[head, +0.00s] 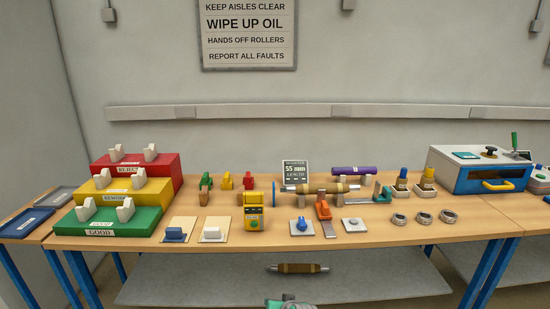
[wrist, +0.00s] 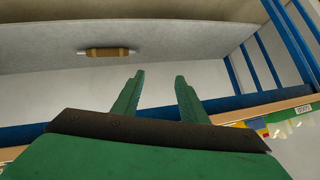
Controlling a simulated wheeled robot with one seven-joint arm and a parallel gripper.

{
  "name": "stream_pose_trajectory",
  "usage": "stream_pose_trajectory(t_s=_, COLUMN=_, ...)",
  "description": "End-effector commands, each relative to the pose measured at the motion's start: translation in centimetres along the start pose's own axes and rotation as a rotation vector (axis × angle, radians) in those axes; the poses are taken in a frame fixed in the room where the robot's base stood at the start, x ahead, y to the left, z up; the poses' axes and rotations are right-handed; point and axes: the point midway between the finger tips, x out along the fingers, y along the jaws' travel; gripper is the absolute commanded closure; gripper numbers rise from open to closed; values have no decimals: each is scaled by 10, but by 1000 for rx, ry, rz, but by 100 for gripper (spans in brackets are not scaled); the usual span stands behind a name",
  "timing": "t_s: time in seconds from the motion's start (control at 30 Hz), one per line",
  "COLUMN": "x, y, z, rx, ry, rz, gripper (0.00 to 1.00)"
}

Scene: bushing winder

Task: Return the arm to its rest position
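My gripper (wrist: 159,75) shows in the wrist view with its two green fingers apart and nothing between them. In the head view only a small green part of my arm shows at the bottom edge, in front of the workbench (head: 390,238); the fingers cannot be made out there. A brown wound bushing on a metal rod (head: 297,268) lies on the grey lower shelf (head: 180,285). The bushing also shows beyond the fingers in the wrist view (wrist: 108,52), apart from them.
The bench holds red (head: 168,163), yellow (head: 160,190) and green (head: 145,222) stepped stands at left. A winder with a brown roll (head: 325,188) stands mid-bench, a blue-and-white oven-like box (head: 465,160) at right. Blue legs (head: 483,275) support the bench. Several rings (head: 424,218) lie near its front edge.

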Motion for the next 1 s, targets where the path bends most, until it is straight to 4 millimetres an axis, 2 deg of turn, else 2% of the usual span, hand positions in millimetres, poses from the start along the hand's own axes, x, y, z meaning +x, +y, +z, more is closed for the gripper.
stream_pose_trajectory(t_s=0.03, x=3, y=-8, z=21, rx=14, ry=16, rz=-7, gripper=61)
stream_pose_trajectory(t_s=0.23, x=2, y=-32, z=84, rx=61, ry=99, rz=-15, gripper=61)
stream_pose_trajectory(t_s=0.47, x=-18, y=-53, z=156, rx=103, ry=186, rz=1, gripper=61)
stream_pose_trajectory(t_s=0.77, x=-74, y=-66, z=241, rx=129, ry=285, rz=55, gripper=61)
stream_pose_trajectory(t_s=1.0, x=-139, y=-69, z=297, rx=116, ry=354, rz=113, gripper=61)
